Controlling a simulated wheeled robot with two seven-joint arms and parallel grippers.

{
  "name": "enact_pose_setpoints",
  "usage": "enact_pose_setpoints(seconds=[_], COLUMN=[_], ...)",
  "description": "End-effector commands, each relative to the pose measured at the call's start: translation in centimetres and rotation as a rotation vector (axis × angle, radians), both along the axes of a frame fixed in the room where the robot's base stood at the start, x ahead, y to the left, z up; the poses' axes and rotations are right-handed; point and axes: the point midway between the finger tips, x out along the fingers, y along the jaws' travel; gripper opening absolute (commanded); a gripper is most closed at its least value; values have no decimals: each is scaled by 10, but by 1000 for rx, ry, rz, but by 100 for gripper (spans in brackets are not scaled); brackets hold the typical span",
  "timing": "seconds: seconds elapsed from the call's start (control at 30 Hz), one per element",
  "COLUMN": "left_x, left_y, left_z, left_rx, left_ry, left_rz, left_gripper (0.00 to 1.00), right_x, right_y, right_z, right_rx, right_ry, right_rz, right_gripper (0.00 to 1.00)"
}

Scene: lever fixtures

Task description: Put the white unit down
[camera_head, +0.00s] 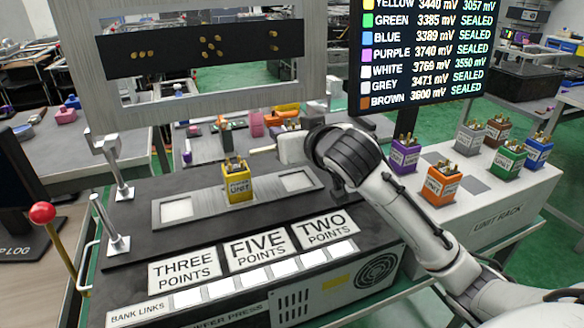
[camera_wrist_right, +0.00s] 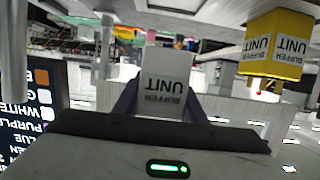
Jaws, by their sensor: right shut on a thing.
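The white unit (camera_head: 291,148) is a pale block held in my right gripper (camera_wrist_right: 160,100), above and behind the right pad of the press. In the right wrist view the white unit (camera_wrist_right: 167,80) sits between the two fingers, its BUFFER UNIT label upside down. The yellow unit (camera_head: 237,185) stands upright on the middle pad of the press plate. The left pad (camera_head: 176,210) and the right pad (camera_head: 297,181) are bare. The white unit's height over the plate is hard to tell. My left gripper is out of view.
Metal posts (camera_head: 113,232) and a red-knobbed lever (camera_head: 43,212) stand left. A panel (camera_head: 200,50) rises behind the press.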

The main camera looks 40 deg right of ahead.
Motion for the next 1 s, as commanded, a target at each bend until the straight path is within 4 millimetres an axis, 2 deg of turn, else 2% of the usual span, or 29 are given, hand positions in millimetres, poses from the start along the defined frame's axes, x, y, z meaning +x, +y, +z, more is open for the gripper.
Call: enact_pose_setpoints(seconds=[0.03, 0.27, 0.47, 0.87, 0.9, 0.97, 1.0], left_x=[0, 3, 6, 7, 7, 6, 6], left_y=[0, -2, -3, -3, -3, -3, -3], left_z=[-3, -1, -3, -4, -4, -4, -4], left_rx=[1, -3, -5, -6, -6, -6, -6], left_ry=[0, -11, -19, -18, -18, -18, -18], left_rz=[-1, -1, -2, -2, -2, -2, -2], left_gripper=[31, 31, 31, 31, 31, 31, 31], right_x=[0, 0, 0, 0, 0, 0, 0], right_y=[0, 0, 0, 1, 1, 1, 1], right_z=[-10, -28, -55, -61, -60, -60, -60], right_rx=[-2, -1, -2, 0, 0, 0, 0], right_ry=[1, -1, -1, -3, -2, -2, -2], right_rz=[0, -1, 1, 1, 1, 1, 1], right_gripper=[11, 11, 11, 11, 44, 54, 56])
